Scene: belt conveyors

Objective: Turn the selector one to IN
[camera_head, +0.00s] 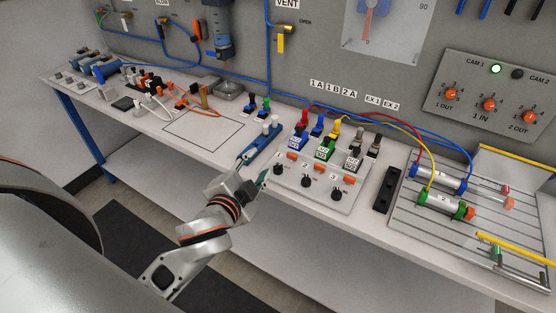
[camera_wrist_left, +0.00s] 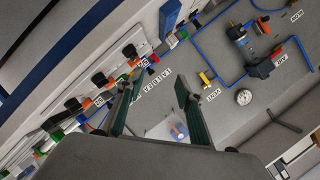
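A light grey panel (camera_head: 318,199) on the bench carries a row of black selector knobs. Selector one (camera_head: 278,169) is the leftmost, with selector two (camera_head: 307,181) and selector three (camera_head: 335,193) to its right. Its pointer direction is too small to read. My left gripper (camera_head: 263,180) is just left of selector one, near the bench's front edge, and appears apart from it. In the left wrist view the left gripper's two green-grey fingers (camera_wrist_left: 158,80) are spread with nothing between them. Black knobs (camera_wrist_left: 130,51) show beyond the left finger. My right gripper is not in view.
Coloured valve levers (camera_head: 327,147) stand behind the knobs, and a blue device (camera_head: 261,143) lies left of them. A cylinder rig (camera_head: 437,190) with hoses is at the right. A wall panel (camera_head: 490,98) has orange knobs.

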